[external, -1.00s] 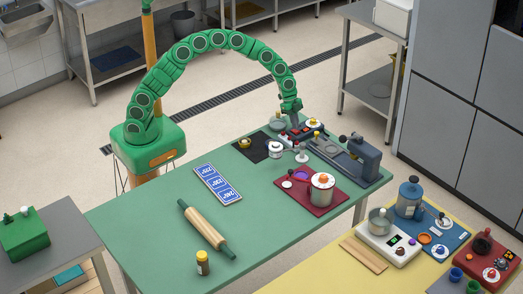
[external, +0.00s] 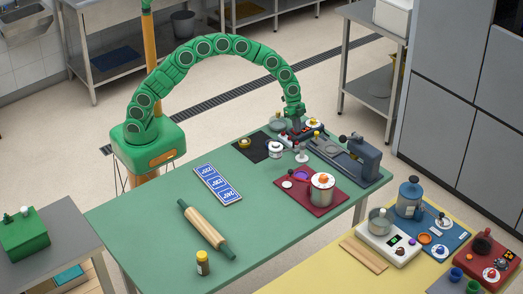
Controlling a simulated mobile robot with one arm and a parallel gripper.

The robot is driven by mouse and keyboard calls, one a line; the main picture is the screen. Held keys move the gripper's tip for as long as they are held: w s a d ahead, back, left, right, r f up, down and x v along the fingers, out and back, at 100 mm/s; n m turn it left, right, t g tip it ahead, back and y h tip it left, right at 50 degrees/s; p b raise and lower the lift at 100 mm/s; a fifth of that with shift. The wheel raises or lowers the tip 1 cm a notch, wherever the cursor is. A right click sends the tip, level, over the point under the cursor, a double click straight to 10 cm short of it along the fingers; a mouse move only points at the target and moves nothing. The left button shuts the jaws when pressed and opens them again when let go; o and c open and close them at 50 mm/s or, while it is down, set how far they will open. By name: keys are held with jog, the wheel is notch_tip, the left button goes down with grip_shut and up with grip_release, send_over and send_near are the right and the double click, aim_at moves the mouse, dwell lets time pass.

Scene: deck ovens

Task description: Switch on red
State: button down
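My gripper (external: 298,117) hangs at the end of my green arm over the far right part of the green table. It is just above a small dark device with red parts (external: 291,136). The fingers are tiny and partly merge with the device, so I cannot tell whether they touch it or are open. A red board (external: 310,205) with a pot (external: 322,188) and a purple ring lies nearer on the same table. A red unit with a dark pot (external: 462,262) stands at the far right. Which red thing has the switch is too small to tell.
A grey machine (external: 365,160) stands right of my gripper. A white jar (external: 275,150) and a small round white-topped stand (external: 301,157) are close by. The table's near middle is clear.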

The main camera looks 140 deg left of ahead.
jog(key=shift+s+d+f, duration=0.2)
jog(key=shift+f, duration=0.3)
jog(key=shift+s+d+f, duration=0.1)
jog(key=shift+s+f, duration=0.15)
jog(key=shift+s, duration=0.75)
jog(key=shift+r, duration=0.1)
jog(key=s+v, duration=0.1)
jog(key=v, duration=1.4)
jog(key=shift+a, duration=0.2)
